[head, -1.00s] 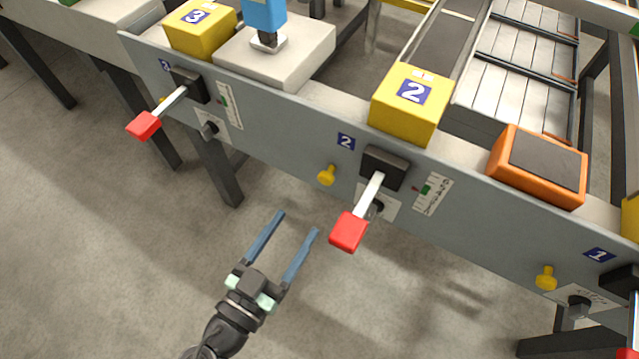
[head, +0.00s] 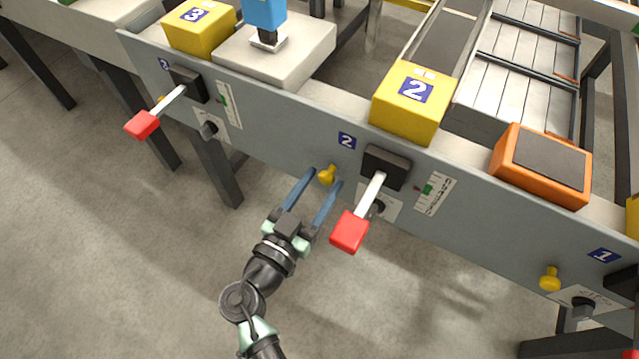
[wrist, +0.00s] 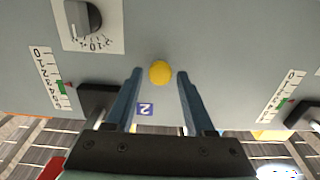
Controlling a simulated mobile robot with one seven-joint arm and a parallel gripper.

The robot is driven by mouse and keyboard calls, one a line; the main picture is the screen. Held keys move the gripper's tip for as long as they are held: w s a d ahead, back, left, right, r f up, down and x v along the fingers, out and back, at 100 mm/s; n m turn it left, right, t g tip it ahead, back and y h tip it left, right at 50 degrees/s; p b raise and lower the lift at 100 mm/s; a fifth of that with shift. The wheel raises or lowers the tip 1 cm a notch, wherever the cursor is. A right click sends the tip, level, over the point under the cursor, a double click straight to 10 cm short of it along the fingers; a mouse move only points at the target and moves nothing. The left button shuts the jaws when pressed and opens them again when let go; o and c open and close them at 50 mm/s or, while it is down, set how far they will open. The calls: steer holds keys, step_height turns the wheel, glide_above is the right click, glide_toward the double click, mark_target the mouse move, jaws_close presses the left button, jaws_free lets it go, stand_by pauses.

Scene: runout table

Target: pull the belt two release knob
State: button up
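In the wrist view the yellow knob (wrist: 160,72) lies between my two fingertips, with a gap on each side. My gripper (head: 325,178) is open, its blue fingers pointing at the panel and reaching either side of the knob. It also shows in the wrist view (wrist: 159,76). I cannot tell whether the fingertips touch the panel.
A lever with a red handle (head: 350,232) sticks out close to the right of my gripper. A dial (wrist: 84,18) sits near the knob in the wrist view. Another red lever (head: 143,124) is at left, and another yellow knob (head: 549,279) at right.

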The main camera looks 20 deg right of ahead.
jaws_close()
